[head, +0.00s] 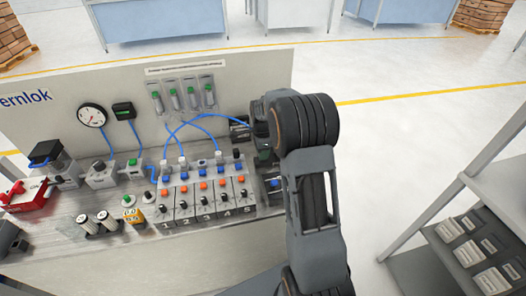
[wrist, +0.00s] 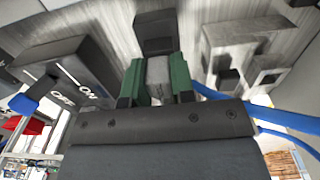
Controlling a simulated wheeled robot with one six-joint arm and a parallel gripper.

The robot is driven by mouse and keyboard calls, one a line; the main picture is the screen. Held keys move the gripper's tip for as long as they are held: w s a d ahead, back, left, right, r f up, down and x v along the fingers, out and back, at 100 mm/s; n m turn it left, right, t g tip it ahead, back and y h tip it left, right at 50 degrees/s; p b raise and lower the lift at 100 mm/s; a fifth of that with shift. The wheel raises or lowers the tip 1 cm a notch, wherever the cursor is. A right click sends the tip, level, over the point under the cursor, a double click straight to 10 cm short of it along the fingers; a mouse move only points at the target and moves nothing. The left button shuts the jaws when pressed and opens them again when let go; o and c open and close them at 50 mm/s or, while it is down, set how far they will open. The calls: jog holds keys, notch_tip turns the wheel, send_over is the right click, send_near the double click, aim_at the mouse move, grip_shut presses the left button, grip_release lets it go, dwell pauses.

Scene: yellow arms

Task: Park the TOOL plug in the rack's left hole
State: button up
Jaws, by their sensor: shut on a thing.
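My gripper (wrist: 157,88) has green fingers and is shut on a grey piece (wrist: 158,72), which I take to be the TOOL plug; no label on it is readable. A black block shows just beyond the fingertips, and I cannot tell whether it is part of the plug. A blue hose (wrist: 215,96) runs to the right beside the fingers. In the head view my gripper is mostly hidden by my own wrist, at the right end of the bench. A grey block with dark openings (wrist: 242,48) in the wrist view may be the rack; its left hole is not clear.
A black ON/OFF switch box (wrist: 65,65) with a blue lever is close on the left in the wrist view. In the head view, numbered valves (head: 205,205) with hoses stand left of my arm. A gauge (head: 91,115) hangs on the back panel (head: 215,98). Grey shelving (head: 455,205) stands at right.

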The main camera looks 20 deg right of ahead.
jog(key=o, duration=1)
notch_tip(320, 180, up, 9)
jog(key=p, duration=0.6)
jog(key=shift+r+p, duration=0.1)
jog(key=shift+p, duration=0.25)
